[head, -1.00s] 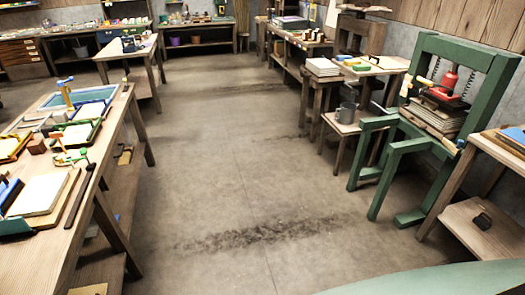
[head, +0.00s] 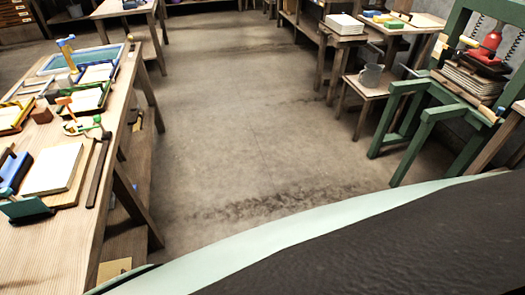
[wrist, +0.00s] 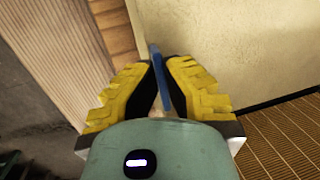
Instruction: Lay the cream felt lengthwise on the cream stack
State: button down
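In the wrist view, my gripper (wrist: 160,66) has yellow fingers with black pads, close together at the tips. A thin blue strip (wrist: 155,54) stands between them; they look shut on it, and its lower part is partly hidden. A large cream surface (wrist: 235,45) fills the upper right behind the fingers; I cannot tell whether it is the felt. In the head view, a cream slab or stack (head: 52,168) lies on a wooden board on the left table. A paler stack (head: 342,22) stands at the back right. I cannot tell which is the task's stack. My gripper is outside this view.
The left table (head: 75,238) holds several coloured trays with pale sheets, including a green one (head: 103,110). A blue block (head: 14,172) sits near the slab. A green press (head: 410,115) stands right, beside a low stool (head: 366,88). The floor between (head: 240,130) is clear.

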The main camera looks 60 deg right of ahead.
jog(key=shift+d+b+x, duration=0.2)
jog(key=shift+b+x, duration=0.1)
jog(key=shift+x, duration=0.65)
jog(key=shift+d+p+x, duration=0.25)
jog(key=shift+p+x, duration=0.05)
jog(key=shift+x, duration=0.75)
jog(key=c, duration=1.1)
grip_release()
jog(key=shift+c, duration=0.2)
jog(key=shift+r, duration=0.1)
